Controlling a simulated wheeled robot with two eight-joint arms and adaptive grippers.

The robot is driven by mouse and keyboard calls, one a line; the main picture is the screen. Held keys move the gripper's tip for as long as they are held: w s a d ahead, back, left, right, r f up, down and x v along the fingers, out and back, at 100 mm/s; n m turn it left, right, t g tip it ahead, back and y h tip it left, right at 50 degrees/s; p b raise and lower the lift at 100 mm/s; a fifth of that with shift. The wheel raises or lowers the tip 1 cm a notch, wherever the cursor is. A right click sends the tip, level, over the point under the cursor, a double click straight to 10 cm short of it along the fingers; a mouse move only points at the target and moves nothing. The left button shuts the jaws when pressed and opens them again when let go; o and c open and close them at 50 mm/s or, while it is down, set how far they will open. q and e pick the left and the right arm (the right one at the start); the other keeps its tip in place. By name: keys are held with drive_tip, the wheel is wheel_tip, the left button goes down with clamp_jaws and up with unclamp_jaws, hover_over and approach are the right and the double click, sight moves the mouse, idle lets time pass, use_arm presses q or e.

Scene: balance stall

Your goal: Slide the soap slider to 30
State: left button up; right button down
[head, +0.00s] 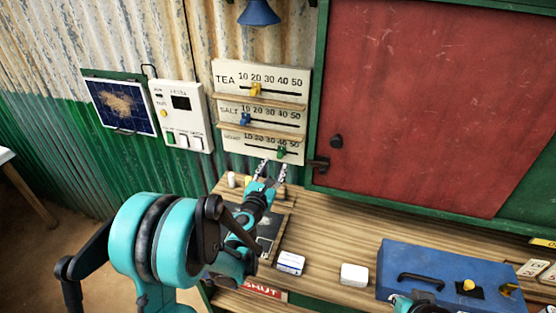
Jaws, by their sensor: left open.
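The soap slider is a green knob (281,153) on the lowest row of the white price board (231,148) on the wall. It sits right of the row's middle, near the 40 mark; the small print is hard to read. My left gripper (273,169) is open, its two fingers pointing up at the board just below the green knob. Nothing is between the fingers, and I cannot tell whether they touch the board. My right gripper is not seen; only a small teal and dark part of mine shows at the bottom edge.
Above are a yellow salt-or-tea row knob (256,89) on the TEA row and a blue knob (245,119) on the SALT row. A wooden counter (325,232) lies below, with a blue box (440,262) at right. A red shutter (420,100) is right of the board.

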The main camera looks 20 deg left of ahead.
sight(279, 157)
use_arm(q)
drive_tip(key=w+b, duration=0.1)
drive_tip(key=w, duration=0.4)
drive_tip(key=shift+w+d, duration=0.15)
drive_tip(key=shift+w, duration=0.1)
clamp_jaws()
